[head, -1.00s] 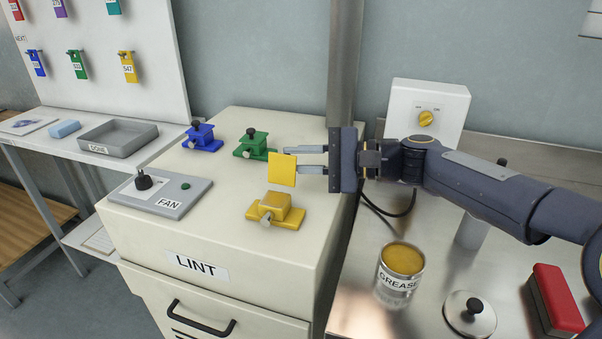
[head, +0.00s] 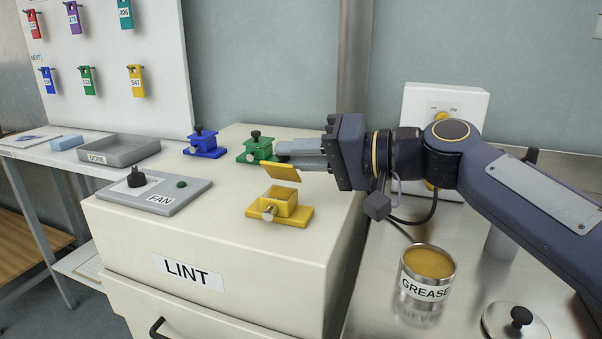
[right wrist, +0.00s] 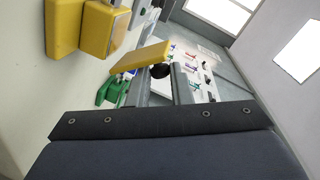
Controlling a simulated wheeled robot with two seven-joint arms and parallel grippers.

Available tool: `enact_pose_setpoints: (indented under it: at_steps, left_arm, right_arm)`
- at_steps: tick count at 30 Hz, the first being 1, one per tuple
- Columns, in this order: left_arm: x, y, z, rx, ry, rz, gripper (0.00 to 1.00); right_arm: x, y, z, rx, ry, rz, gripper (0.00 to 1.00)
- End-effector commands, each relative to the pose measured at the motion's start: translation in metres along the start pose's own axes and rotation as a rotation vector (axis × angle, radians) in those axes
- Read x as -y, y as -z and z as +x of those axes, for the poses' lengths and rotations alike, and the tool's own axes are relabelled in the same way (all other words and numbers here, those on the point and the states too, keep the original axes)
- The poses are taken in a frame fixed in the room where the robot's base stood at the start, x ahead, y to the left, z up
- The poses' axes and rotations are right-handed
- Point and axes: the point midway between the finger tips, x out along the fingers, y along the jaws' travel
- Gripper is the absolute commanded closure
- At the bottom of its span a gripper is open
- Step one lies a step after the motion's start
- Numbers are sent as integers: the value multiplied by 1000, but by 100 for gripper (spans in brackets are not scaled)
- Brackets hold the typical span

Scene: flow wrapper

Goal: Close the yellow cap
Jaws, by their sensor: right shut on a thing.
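The yellow cap (head: 280,171) is a flat square plate, tilted, just above and behind the open yellow box (head: 286,203) on its yellow base. A narrow gap shows between cap and box in the head view. My right gripper (head: 284,152) comes in from the right and is shut on the cap. In the right wrist view the cap (right wrist: 140,57) is at the fingertips (right wrist: 164,78), with its dark knob between them. The yellow box (right wrist: 100,28) shows at the upper left there. My left gripper is out of view.
Blue (head: 204,143) and green (head: 254,148) clamp-like boxes with dark knobs stand behind, the green one close to my fingers. The FAN panel (head: 160,197) is at left on the LINT cabinet (head: 240,254). A grease tin (head: 426,275) and a metal lid (head: 515,322) are at right.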

Motion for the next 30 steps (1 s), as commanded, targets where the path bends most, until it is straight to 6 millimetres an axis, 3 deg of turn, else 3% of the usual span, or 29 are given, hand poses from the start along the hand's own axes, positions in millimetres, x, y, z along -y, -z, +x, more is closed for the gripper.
enact_pose_setpoints:
  at_steps: [1,15,30]
  left_arm:
    - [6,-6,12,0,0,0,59]
    - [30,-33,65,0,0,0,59]
    - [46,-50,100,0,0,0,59]
  right_arm:
    - [-6,-6,1,-7,-1,-47,100]
    - [-6,-29,2,-73,-20,-480,100]
    - [-9,-41,3,-119,-35,-785,100]
